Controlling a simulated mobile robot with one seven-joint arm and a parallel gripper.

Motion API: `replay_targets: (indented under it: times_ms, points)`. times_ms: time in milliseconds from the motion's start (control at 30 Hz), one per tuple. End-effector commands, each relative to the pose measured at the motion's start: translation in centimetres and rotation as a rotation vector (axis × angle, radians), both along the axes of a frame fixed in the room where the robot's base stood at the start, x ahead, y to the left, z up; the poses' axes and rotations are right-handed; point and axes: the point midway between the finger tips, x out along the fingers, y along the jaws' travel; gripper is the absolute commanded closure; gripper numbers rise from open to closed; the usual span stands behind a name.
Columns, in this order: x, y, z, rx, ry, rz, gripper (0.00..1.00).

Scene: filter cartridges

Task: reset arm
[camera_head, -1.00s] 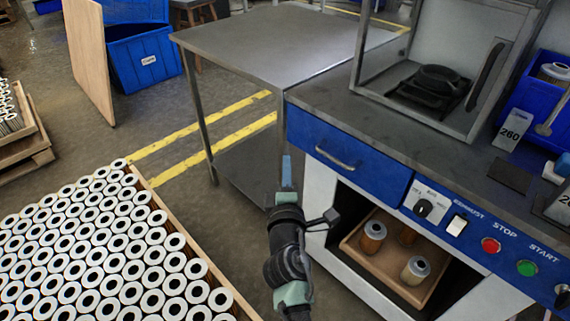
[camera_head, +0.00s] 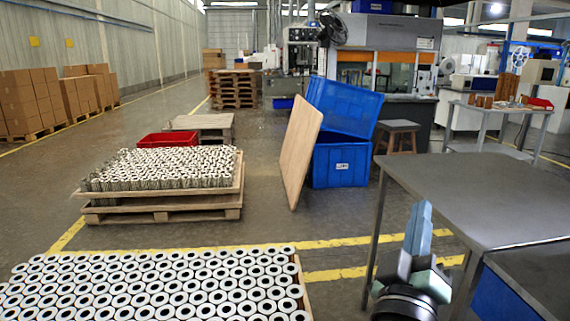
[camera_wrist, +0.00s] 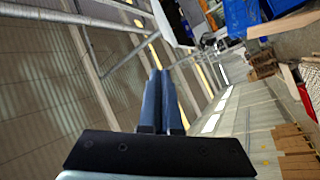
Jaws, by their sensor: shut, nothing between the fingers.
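My gripper (camera_head: 418,228) is at the lower right of the head view, pointing up, in front of the grey metal table (camera_head: 470,190). Its blue fingers are together with nothing between them. In the wrist view the two fingers (camera_wrist: 160,85) lie side by side and shut, with the hall's wall, ceiling and floor beyond them. The gripper looks clear of all objects.
White filter cartridges (camera_head: 170,285) fill a crate at the lower left. Another loaded pallet (camera_head: 160,215) stands behind it. A wooden board (camera_head: 300,150) leans near a blue bin (camera_head: 342,165). A stool (camera_head: 398,135) stands behind the table. Open floor lies at the left.

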Motion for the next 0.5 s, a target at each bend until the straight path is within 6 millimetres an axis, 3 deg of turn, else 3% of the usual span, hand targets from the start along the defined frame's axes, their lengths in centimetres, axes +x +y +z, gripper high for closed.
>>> replay_targets:
  times_ms: [33,100,267,400,433,500]
  points:
    - [-0.5,2.5,3.7,0.060,-0.097,0.083,1.00]
    - [-1.7,5.6,8.0,0.152,-0.212,0.202,1.00]
    - [-6.4,13.0,16.6,0.355,-0.438,0.520,1.00]
    - [-12.9,19.0,22.8,0.516,-0.593,0.840,1.00]
    - [-14.5,20.2,23.9,0.549,-0.618,0.914,1.00]
    - [-14.3,20.0,27.7,0.560,-0.611,0.915,1.00]
